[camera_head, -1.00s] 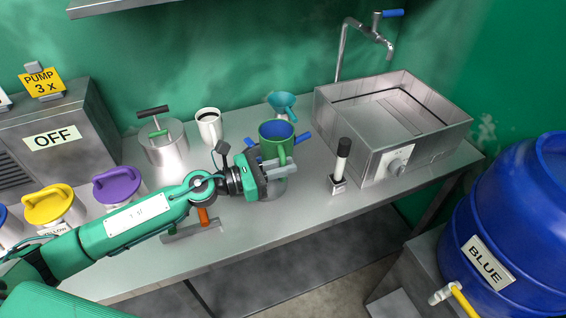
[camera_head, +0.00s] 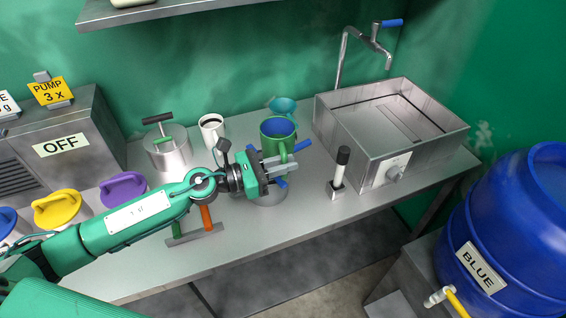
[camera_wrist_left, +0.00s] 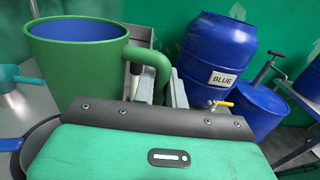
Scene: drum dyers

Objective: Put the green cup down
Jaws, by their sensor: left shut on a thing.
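The green cup (camera_head: 279,129) has a blue inside and looks upright in the head view, towards the back of the metal bench. My left gripper (camera_head: 281,164) is shut on the cup, on its near side where the handle is. In the left wrist view the cup (camera_wrist_left: 75,65) fills the upper left, with its handle just beyond my left gripper (camera_wrist_left: 150,118). The gripper hides where the fingers meet the handle. I cannot tell whether the cup's base touches the bench. My right gripper is not in view.
A teal funnel (camera_head: 283,105) stands just behind the cup, and a white mug (camera_head: 212,130) to its left. A metal sink box (camera_head: 385,135) and a black-topped tool (camera_head: 340,172) are to the right. A grey round vessel (camera_head: 268,196) lies below the gripper.

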